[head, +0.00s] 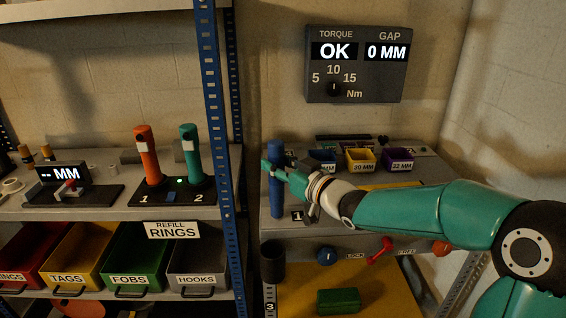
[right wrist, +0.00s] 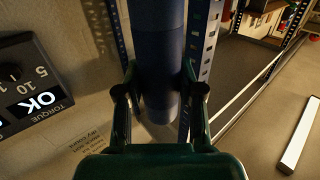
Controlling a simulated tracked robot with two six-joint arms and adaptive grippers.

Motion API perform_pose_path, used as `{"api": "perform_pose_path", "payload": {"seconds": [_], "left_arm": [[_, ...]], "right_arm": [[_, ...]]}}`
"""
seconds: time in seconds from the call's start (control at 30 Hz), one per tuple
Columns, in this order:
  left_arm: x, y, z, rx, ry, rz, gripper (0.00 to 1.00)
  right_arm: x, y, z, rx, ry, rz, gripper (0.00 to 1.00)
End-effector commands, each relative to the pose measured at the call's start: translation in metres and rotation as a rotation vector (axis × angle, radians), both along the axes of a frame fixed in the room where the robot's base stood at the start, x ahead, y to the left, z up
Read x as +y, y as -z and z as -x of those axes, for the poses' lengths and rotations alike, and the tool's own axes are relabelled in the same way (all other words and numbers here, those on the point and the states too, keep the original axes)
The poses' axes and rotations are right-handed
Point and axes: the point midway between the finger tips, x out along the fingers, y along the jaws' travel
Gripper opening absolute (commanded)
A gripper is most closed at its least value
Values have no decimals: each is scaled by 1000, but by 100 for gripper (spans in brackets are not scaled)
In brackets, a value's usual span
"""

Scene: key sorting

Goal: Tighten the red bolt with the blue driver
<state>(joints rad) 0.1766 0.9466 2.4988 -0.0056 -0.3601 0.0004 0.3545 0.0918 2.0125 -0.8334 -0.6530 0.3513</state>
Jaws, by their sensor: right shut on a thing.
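The blue driver (head: 276,200) stands upright at the left end of the right-hand bench. My right gripper (head: 277,172), reaching in from the right, is shut around its upper part. In the right wrist view the blue driver (right wrist: 157,60) runs between the two fingers of the gripper (right wrist: 160,88). No red bolt can be made out for certain; whatever is under the driver's lower end is hidden. A wall panel (head: 356,64) reads torque OK and gap 0 MM, with a dial marked 5, 10, 15 Nm. My left gripper is not in view.
An orange tool (head: 148,155) and a teal tool (head: 191,150) stand on the left shelf, beside a blue post (head: 216,110). Small blue, yellow (head: 361,160) and purple bins sit behind my right arm. A red lever (head: 379,251) is on the bench front. A green block (head: 338,301) lies below.

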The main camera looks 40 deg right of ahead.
Motion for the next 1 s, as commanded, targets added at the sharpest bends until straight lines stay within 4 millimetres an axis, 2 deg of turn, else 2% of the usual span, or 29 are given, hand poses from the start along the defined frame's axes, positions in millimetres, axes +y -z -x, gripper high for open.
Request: {"api": "perform_pose_path", "payload": {"seconds": [0.03, 0.6, 1.0], "left_arm": [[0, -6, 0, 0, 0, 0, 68], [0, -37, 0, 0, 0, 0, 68], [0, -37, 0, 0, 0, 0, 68]], "right_arm": [[0, -10, 0, -8, 0, 1, 2], [0, -51, 0, -16, 0, 3, 2], [-1, -53, 0, -16, 0, 3, 2]]}}
